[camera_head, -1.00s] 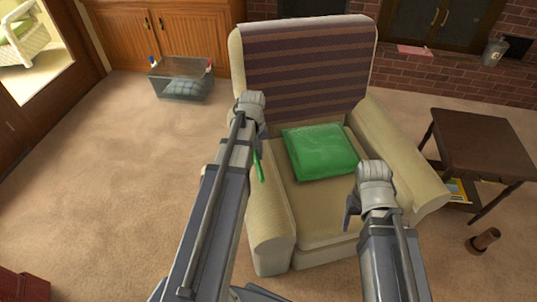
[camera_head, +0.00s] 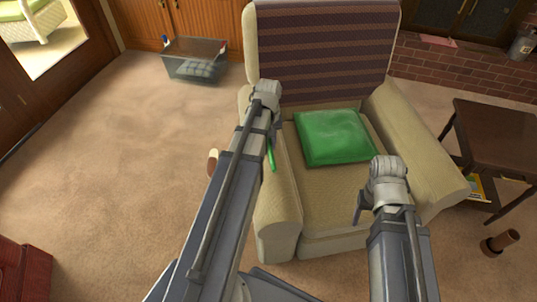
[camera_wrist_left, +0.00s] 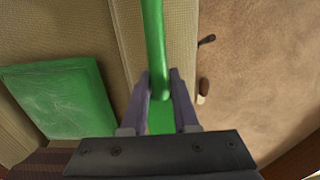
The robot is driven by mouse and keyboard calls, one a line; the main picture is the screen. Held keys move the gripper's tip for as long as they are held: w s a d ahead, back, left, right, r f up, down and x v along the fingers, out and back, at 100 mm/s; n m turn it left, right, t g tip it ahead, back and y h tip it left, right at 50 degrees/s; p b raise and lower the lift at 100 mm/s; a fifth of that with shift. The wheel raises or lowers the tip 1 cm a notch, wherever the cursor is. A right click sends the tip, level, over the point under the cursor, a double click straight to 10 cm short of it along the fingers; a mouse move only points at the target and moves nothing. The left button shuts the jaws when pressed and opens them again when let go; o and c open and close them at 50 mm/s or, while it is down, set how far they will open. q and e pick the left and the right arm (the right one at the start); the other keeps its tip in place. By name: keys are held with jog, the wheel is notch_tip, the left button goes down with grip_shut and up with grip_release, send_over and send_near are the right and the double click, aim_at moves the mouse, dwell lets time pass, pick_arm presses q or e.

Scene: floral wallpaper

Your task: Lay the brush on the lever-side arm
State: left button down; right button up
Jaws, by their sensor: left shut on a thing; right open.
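My left gripper (camera_head: 273,140) is shut on the green brush (camera_head: 271,156), of which a thin green length shows. In the left wrist view the brush (camera_wrist_left: 153,45) runs between the fingers (camera_wrist_left: 159,98), above the armchair's left arm. I cannot tell if it touches the arm. The lever handle also shows in the left wrist view (camera_wrist_left: 203,90). My right gripper (camera_head: 361,207) is open and empty over the front right of the seat.
A green cushion (camera_head: 335,137) lies on the seat. The armchair's right arm (camera_head: 425,150) is bare. A dark side table (camera_head: 497,130) stands at the right, with a brown cylinder (camera_head: 500,242) on the floor. A clear bin (camera_head: 195,62) stands back left. The left carpet is open.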

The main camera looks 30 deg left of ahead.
aim_at(268, 151)
pick_arm(q)
jog(key=shift+f+b, duration=1.8)
jog(key=shift+b, duration=0.05)
jog(key=shift+f+b, duration=0.35)
jog(key=c, duration=0.7)
grip_release()
jog(key=shift+r, duration=0.1)
jog(key=shift+r, duration=0.1)
notch_tip(268, 151, up, 12)
jog(key=p, duration=1.2)
jog(key=shift+r+p, duration=0.2)
jog(key=shift+p, duration=0.2)
